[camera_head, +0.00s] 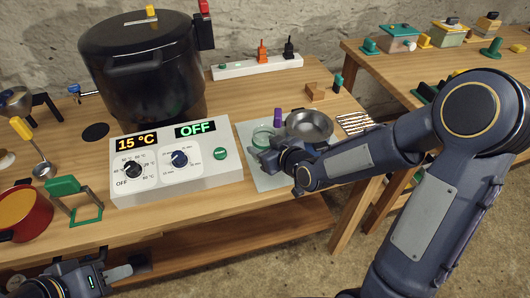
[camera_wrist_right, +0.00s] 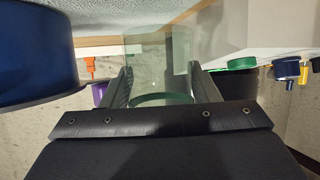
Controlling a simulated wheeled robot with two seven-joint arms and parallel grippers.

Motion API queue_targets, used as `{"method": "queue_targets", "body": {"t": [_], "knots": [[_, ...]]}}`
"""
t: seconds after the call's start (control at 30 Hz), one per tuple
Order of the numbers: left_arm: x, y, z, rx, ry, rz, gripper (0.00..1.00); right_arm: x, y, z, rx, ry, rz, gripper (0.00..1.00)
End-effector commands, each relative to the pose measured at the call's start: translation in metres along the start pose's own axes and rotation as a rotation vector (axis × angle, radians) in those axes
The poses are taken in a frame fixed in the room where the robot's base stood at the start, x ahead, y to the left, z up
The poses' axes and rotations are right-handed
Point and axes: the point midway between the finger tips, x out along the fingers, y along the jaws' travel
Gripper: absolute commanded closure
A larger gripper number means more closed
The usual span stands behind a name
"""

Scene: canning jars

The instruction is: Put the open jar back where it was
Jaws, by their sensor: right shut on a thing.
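The open jar (camera_head: 263,136) is clear, greenish glass. In the head view it stands at the left part of a pale mat (camera_head: 259,179), partly hidden by my right gripper (camera_head: 258,152). In the right wrist view the jar (camera_wrist_right: 160,62) is between the two fingers of my right gripper (camera_wrist_right: 158,88), which is shut on it. Whether its base touches the mat is hidden. My left gripper (camera_head: 128,270) is low at the left, in front of the table edge, away from the jar; its finger opening is not clear.
A metal bowl (camera_head: 310,124) and a purple item (camera_head: 278,117) are close to the jar. The control box (camera_head: 175,164) stands left of the mat, with a large black pot (camera_head: 150,75) behind. A striped rack (camera_head: 355,124) lies at the right edge.

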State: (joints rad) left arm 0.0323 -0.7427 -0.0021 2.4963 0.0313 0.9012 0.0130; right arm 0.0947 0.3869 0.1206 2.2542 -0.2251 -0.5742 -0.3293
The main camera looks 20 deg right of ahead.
Motion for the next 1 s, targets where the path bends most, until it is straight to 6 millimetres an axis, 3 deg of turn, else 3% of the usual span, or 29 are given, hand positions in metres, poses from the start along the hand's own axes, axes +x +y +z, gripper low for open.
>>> {"method": "queue_targets", "body": {"t": [0.03,0.13,0.63,0.67,0.8,1.0], "knots": [[0.002,-0.001,0.001,0.000,0.000,0.000,0.64,0.004,-0.001,0.011,0.002,-0.006,-0.002,0.81],[0.003,-0.001,0.002,0.000,0.000,0.000,0.64,0.007,-0.001,0.020,0.002,-0.004,-0.001,0.81],[0.009,-0.004,0.005,0.000,0.000,0.000,0.64,0.010,-0.001,0.026,0.000,0.000,0.000,0.81],[0.007,-0.003,0.004,0.000,0.000,0.000,0.64,0.009,-0.002,0.025,0.001,-0.002,0.000,0.41],[0.007,-0.003,0.004,0.000,0.000,0.000,0.64,0.009,-0.001,0.025,0.001,-0.002,0.000,0.23],[0.007,-0.003,0.004,0.000,0.000,0.000,0.64,0.009,-0.002,0.025,0.001,-0.002,-0.001,0.23]]}}
